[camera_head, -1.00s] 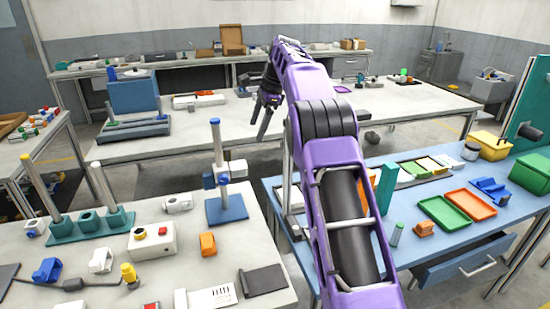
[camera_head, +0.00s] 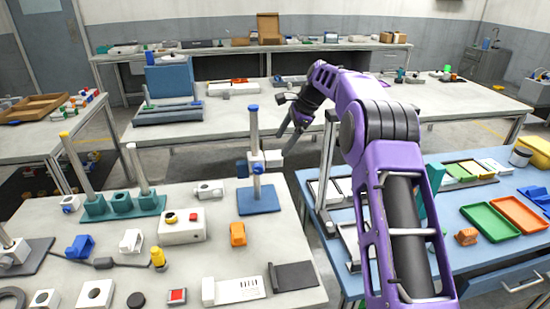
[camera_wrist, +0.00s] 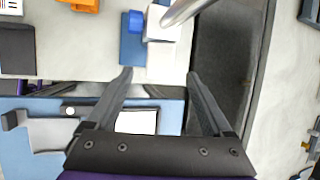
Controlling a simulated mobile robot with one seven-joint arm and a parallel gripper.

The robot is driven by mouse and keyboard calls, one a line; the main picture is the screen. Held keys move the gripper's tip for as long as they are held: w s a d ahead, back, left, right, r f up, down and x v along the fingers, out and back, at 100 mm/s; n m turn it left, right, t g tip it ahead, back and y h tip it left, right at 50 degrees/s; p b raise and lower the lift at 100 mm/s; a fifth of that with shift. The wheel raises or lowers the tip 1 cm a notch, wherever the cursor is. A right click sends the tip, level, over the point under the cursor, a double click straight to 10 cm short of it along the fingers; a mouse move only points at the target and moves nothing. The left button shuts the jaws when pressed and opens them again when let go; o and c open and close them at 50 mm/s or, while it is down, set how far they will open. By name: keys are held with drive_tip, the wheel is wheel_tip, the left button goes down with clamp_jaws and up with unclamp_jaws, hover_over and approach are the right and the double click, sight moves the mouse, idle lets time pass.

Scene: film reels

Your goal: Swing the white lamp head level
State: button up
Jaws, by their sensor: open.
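A post stand with a blue base (camera_head: 259,200) stands at the right side of the near left bench. A white block (camera_head: 257,164), which looks like the lamp head, sits on its post beside a blue clamp (camera_head: 242,168). Whether it is level is hard to tell. In the wrist view the white block (camera_wrist: 161,24) is at the top centre, beside the metal post (camera_wrist: 184,10). My gripper (camera_head: 288,138) is just right of the post in the head view, pointing down. In the wrist view its fingers (camera_wrist: 158,74) are apart and empty, with the block beyond their tips.
The near bench (camera_head: 200,270) holds a white button box (camera_head: 182,228), an orange part (camera_head: 237,234) and teal-based posts (camera_head: 122,204). A blue bench (camera_head: 470,250) with trays stands at the right. A gap separates the two benches.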

sight(275, 154)
drive_tip(key=x, duration=0.6)
drive_tip(key=shift+a+f, duration=0.2)
drive_tip(key=shift+f, duration=0.15)
clamp_jaws()
drive_tip(key=shift+w+r+g+p, duration=0.2)
drive_tip(key=shift+g+p, duration=0.1)
drive_tip(key=shift+p, duration=0.45)
drive_tip(key=shift+f+g+p, duration=0.15)
drive_tip(key=shift+g+p, duration=0.25)
drive_tip(key=shift+p, duration=0.1)
unclamp_jaws()
